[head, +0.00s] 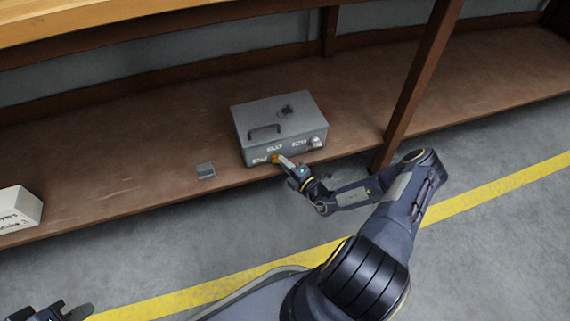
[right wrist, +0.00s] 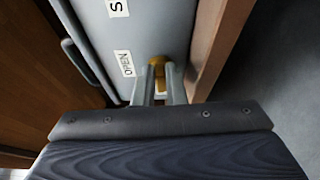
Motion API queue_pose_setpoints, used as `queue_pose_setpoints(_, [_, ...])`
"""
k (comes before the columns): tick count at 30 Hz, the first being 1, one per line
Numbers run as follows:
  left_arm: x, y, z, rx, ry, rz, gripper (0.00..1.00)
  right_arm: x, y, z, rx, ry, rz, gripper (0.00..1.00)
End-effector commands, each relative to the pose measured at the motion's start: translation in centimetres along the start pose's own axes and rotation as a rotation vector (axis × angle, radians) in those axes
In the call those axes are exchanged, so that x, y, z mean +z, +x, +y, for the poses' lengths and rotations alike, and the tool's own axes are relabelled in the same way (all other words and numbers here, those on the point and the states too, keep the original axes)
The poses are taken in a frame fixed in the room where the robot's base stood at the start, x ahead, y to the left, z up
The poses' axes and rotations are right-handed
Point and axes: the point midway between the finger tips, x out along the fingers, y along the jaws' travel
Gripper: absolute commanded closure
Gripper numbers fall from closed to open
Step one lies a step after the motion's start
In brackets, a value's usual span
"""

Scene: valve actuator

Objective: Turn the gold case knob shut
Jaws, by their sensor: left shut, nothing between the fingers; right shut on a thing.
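A grey metal case (head: 265,111) with a handle on its lid sits on the brown shelf. The gold knob (head: 275,158) is low on its front face, largely covered by my right gripper (head: 281,160). In the right wrist view the gold knob (right wrist: 157,63) is between the two fingertips, and the gripper is shut on it. A second label is cut off. The knob's exact angle is hard to tell. My left gripper (head: 64,312) is shut and empty at the bottom left corner, far from the case.
A silver knob (head: 316,142) is at the right of the case's front. A white box (head: 17,208) stands at the far left. A wooden post (head: 410,90) rises right of the case.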

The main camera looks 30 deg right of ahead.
Motion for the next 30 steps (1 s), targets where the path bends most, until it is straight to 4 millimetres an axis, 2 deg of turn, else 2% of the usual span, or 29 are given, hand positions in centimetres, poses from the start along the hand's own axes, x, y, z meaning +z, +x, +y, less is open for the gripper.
queue_pose_setpoints(6, [0.0,0.0,0.0,0.0,0.0,0.0,1.0,-0.2,-0.1,-0.2,-0.005,0.002,0.003,1.0])
queue_pose_setpoints(7, [0.0,0.0,0.0,0.0,0.0,0.0,1.0,-0.2,-0.1,-0.2,-0.005,0.002,0.003,0.87])
queue_pose_setpoints(12, [0.0,0.0,0.0,0.0,0.0,0.0,1.0,-0.1,-0.1,-0.1,-0.003,0.001,0.002,0.67])
queue_pose_setpoints(22, [-0.1,-0.3,0.1,0.0,0.0,0.0,1.0,0.0,-0.6,0.1,-0.003,0.0,0.0,0.67])
queue_pose_setpoints(30, [-0.9,-1.8,0.8,0.0,0.0,0.0,1.0,0.0,-4.9,0.2,-0.004,0.0,-0.001,0.67])
